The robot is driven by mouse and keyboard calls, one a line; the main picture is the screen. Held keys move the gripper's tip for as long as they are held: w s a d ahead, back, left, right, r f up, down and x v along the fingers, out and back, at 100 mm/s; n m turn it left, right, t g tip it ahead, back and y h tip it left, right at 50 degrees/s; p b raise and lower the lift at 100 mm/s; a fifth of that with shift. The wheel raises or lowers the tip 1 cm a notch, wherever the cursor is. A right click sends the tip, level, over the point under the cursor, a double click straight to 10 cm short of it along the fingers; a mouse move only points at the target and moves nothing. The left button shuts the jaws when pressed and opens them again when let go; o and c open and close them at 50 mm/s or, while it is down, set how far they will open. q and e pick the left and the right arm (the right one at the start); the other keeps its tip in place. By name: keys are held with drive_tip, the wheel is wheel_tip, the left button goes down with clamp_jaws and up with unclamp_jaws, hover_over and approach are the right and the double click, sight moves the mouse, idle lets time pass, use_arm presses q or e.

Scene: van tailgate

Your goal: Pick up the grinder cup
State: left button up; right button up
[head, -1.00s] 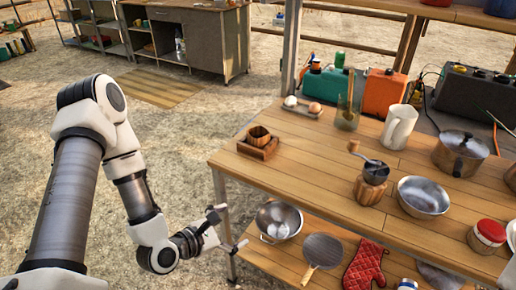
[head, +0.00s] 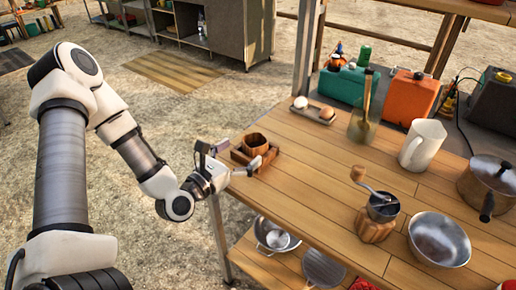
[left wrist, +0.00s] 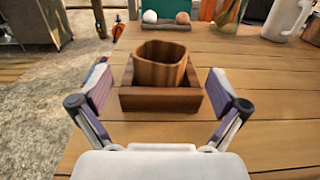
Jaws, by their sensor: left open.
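The grinder cup, a small wooden cup (head: 254,143), stands upright in a low square wooden tray (head: 240,158) at the table's left corner. In the left wrist view the cup (left wrist: 161,66) is centred ahead, with the tray's front wall (left wrist: 160,101) below it. My left gripper (head: 229,163) is open and empty at the near left side of the tray. In the left wrist view its two fingers (left wrist: 160,91) are spread wide, one on each side of the tray's near part, with the cup beyond and between them. My right gripper is out of view.
A hand-crank grinder (head: 379,212), a metal bowl (head: 439,239), a white pitcher (head: 422,145) and a lidded pot (head: 488,184) stand to the right. An egg holder (head: 313,112) and a glass jar (head: 363,126) are behind. The tabletop right of the tray is clear.

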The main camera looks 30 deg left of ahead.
sight(262, 137)
use_arm(q)
drive_tip(key=w, duration=0.5)
drive_tip(key=shift+w+d, duration=0.25)
drive_tip(key=shift+d, duration=0.15)
drive_tip(key=c, duration=1.2)
drive_tip(key=shift+c, duration=0.4)
